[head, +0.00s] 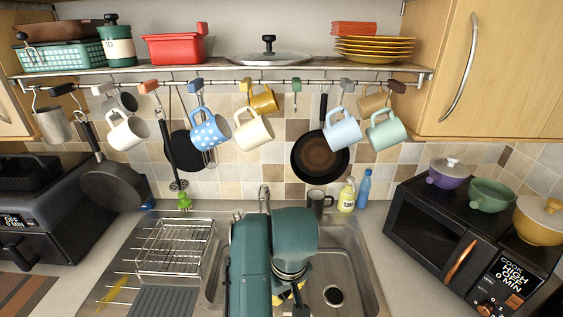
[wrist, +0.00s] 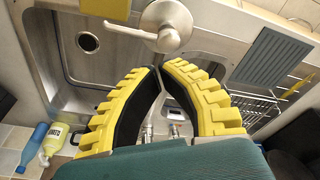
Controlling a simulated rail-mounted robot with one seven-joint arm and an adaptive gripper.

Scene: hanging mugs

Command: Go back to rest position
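My gripper (wrist: 160,71) has yellow ribbed fingers with black inner pads. In the wrist view its fingertips come together with nothing held between them. It is over the sink (wrist: 110,60), near the tap (wrist: 165,27). In the head view my teal arm hides most of the gripper; only a bit of yellow shows below the arm. Several mugs hang from the rail: a white mug (head: 127,130), a blue dotted mug (head: 209,129), a cream mug (head: 252,131), a light blue mug (head: 342,131) and a mint mug (head: 385,131). My gripper is apart from them.
A dark mug (head: 317,203), a yellow soap bottle (head: 347,196) and a blue bottle (head: 364,188) stand behind the sink. A dish rack (head: 172,247) is left of the sink. A microwave (head: 440,235) with pots on top is at right. Pans hang on the wall.

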